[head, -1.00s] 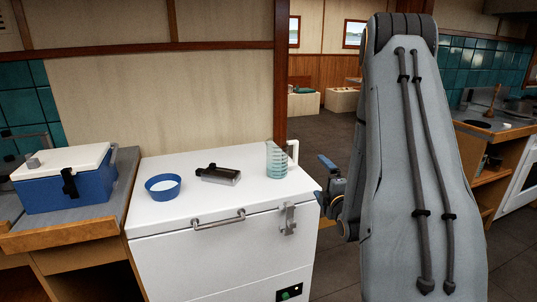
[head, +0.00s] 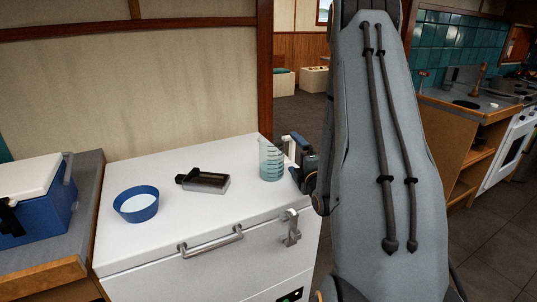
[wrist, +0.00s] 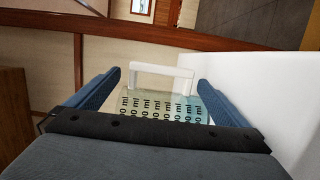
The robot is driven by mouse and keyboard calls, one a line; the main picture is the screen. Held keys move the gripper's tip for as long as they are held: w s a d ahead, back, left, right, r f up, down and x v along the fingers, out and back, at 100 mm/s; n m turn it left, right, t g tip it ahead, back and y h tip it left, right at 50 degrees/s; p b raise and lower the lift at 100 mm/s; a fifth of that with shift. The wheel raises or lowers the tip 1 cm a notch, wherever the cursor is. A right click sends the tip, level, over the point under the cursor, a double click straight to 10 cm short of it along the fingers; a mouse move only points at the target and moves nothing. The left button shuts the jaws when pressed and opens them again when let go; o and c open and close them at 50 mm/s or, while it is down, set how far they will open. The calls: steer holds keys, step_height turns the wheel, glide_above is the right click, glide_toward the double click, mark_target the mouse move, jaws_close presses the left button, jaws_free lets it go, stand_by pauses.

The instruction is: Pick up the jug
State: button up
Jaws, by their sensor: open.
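The jug (head: 270,160) is a clear measuring jug with dark graduation marks and a white handle. It stands upright near the right end of the white chest lid. My gripper (head: 298,150) is at the right of the jug, close to its handle, partly hidden by my arm. In the wrist view the blue fingers (wrist: 158,80) are apart, with the jug's marked wall (wrist: 160,105) and white handle (wrist: 160,69) seen between them. I cannot tell whether the fingertips touch the jug. Nothing is held.
A blue bowl (head: 136,206) with white contents and a dark bottle-like item (head: 204,181) lie left of the jug on the white chest (head: 180,225). A blue cooler (head: 45,210) stands on the left counter. Open floor (head: 300,118) lies behind.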

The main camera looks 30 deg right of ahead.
steer(key=shift+a+p+x, duration=0.1)
steer(key=shift+p+x, duration=0.15)
steer(key=shift+x, duration=0.5)
steer(key=shift+a+p+x, duration=0.15)
steer(key=shift+p+x, duration=0.05)
steer(key=shift+x, duration=0.6)
steer(key=p+x, duration=0.2)
steer(key=x, duration=0.3)
steer(key=shift+d+f, duration=0.15)
steer(key=c, duration=1.7)
